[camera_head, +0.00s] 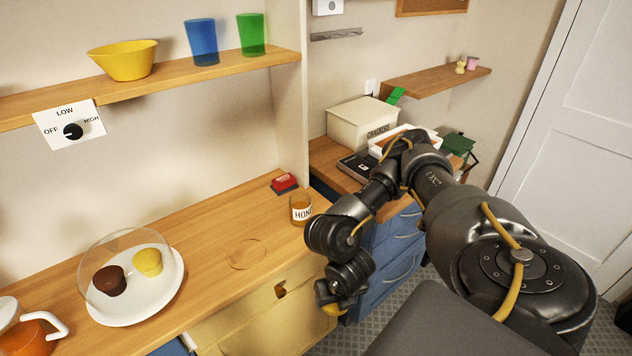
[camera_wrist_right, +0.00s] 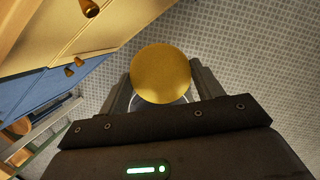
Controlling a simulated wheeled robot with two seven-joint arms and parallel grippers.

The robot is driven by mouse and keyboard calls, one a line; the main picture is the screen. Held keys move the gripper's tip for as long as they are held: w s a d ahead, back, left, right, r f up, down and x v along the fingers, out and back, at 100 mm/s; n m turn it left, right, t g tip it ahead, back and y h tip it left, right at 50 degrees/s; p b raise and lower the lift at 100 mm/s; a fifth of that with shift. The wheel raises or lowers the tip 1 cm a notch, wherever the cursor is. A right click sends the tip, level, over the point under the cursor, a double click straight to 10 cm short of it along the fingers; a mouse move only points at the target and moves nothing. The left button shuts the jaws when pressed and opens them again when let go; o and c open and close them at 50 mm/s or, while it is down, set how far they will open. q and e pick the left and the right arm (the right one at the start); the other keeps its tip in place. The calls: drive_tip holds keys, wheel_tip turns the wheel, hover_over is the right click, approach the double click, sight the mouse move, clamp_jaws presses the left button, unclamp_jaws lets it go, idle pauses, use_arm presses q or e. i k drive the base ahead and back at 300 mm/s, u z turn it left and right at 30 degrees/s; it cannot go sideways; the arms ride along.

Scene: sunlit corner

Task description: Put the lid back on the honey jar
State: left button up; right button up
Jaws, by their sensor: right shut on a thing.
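The honey jar (camera_head: 300,209) stands upright and open-topped near the right end of the wooden counter, its label partly readable. My right gripper (camera_head: 335,303) is in front of the counter, below and to the right of the jar, apart from it. It is shut on the round gold lid (camera_wrist_right: 160,74), which fills the space between the fingers (camera_wrist_right: 160,95) in the right wrist view. Only a yellow edge of the lid (camera_head: 334,310) shows in the head view. My left gripper is in neither view.
A red box (camera_head: 284,183) lies behind the jar. A plate (camera_head: 150,300) with two cupcakes under a clear dome stands left on the counter (camera_head: 215,230), beside an orange pot (camera_head: 25,335). A shelf (camera_head: 170,85) hangs above. Blue drawers (camera_head: 400,255) stand to the right.

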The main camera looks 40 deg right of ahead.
sight(299, 201)
drive_tip(key=k, duration=0.15)
drive_tip(key=u, duration=1.75)
drive_tip(key=k, duration=1.6)
drive_tip(key=z, duration=1.95)
drive_tip(key=i, duration=0.5)
